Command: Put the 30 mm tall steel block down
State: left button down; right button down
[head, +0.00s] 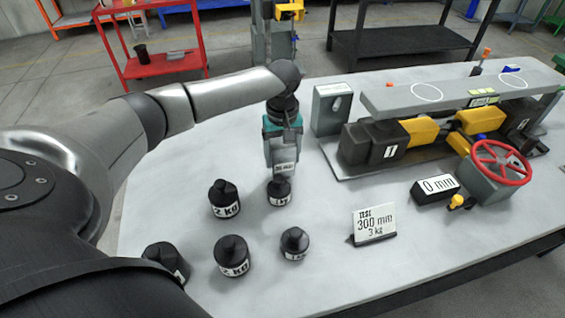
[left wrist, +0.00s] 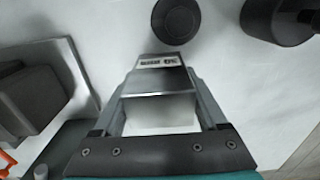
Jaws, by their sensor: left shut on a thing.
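My left gripper (head: 284,158) is shut on the steel block (head: 285,168), a small grey block with a white label. In the left wrist view the steel block (left wrist: 160,78) sits between the fingertips (left wrist: 158,88), its labelled end facing away from the palm. In the head view it is right behind a small black weight (head: 279,192), over the grey table (head: 180,165). I cannot tell whether its underside touches the table. My right gripper is not in view.
Several black weights (head: 224,199) stand in front of the gripper. A "TEST 300 mm 3 kg" card (head: 374,224) stands right of them. The jack machine (head: 376,143), a "0 mm" display (head: 434,190) and a red handwheel (head: 501,163) fill the right. Table left of the gripper is clear.

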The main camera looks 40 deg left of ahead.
pick_arm(q)
jog(key=shift+w+f, duration=0.1)
jog(key=shift+f, duration=0.7)
jog(key=shift+f, duration=0.1)
grip_release()
jog(key=shift+f, duration=0.1)
